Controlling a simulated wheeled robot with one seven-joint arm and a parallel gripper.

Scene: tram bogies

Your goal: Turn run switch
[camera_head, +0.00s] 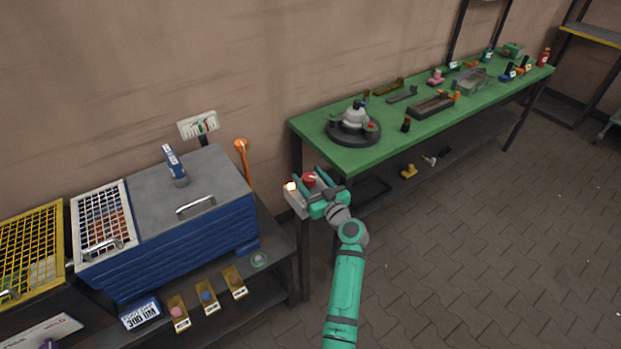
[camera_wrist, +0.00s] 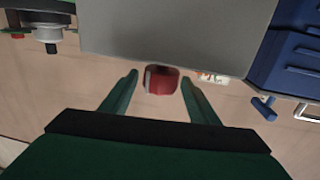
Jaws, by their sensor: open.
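The run switch (camera_head: 309,178) is a red knob on a small grey control box (camera_head: 297,203) with a lit lamp, on a post between the blue cabinet and the green bench. In the wrist view the red knob (camera_wrist: 161,80) stands out from the grey box face (camera_wrist: 170,35), with a pale stripe along its side. My gripper (camera_head: 318,188) is at the box. In the wrist view my gripper (camera_wrist: 160,85) is open, with one finger on each side of the knob and a gap on both sides. I cannot tell the exact depth of the fingertips.
The blue cabinet (camera_head: 185,235) with a grey lid stands left of the box. An orange-topped post (camera_head: 241,146) rises behind it. The green bench (camera_head: 365,158) carries a round fixture (camera_head: 353,125) and several parts at right. Open paved floor (camera_head: 460,240) lies at lower right.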

